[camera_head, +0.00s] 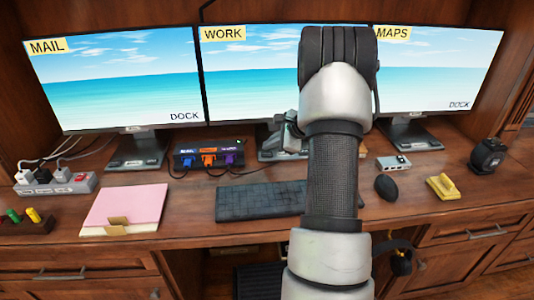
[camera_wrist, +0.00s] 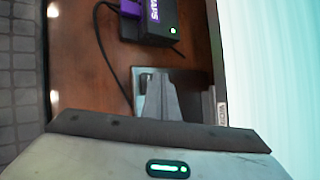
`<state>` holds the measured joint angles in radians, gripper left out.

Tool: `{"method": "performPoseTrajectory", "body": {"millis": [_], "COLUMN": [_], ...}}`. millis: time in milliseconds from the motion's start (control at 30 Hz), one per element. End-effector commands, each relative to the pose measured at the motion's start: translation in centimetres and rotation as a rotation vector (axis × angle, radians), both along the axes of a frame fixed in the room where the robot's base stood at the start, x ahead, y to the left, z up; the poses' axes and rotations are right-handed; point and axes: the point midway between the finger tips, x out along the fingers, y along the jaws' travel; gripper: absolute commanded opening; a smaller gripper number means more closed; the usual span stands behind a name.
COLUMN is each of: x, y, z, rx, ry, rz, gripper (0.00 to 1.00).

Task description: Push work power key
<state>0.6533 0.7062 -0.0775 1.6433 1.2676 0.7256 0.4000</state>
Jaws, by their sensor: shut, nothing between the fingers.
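The monitor labelled WORK (camera_head: 250,75) stands in the middle, its screen lit with a beach picture. Its stand base (camera_head: 268,152) is partly hidden behind my arm. My gripper (camera_head: 287,128) is low in front of this monitor, near the stand. In the wrist view my gripper (camera_wrist: 157,78) is shut and empty, its fingertips over a pale grey plate (camera_wrist: 138,72) with a dark square on it, close to the screen's lower edge (camera_wrist: 221,108). I cannot tell whether the tips touch the plate. No power key can be clearly made out.
A black hub (camera_head: 208,155) with coloured plugs stands left of the stand, and a keyboard (camera_head: 255,200) lies in front. A mouse (camera_head: 386,187) and a small grey box (camera_head: 393,163) are on the right. MAIL (camera_head: 120,85) and MAPS (camera_head: 430,70) monitors flank the middle one.

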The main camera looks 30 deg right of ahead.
Motion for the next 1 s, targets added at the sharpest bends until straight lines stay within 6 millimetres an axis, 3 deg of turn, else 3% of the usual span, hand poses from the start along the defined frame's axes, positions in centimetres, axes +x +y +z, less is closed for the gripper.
{"method": "performPoseTrajectory", "body": {"millis": [500, 1000], "x": [0.0, 0.0], "y": [0.0, 0.0], "z": [5.4, 5.5], "rx": [0.000, 0.000], "ry": [-0.001, 0.000], "rz": [-0.001, 0.000], "gripper": [0.00, 0.00]}}
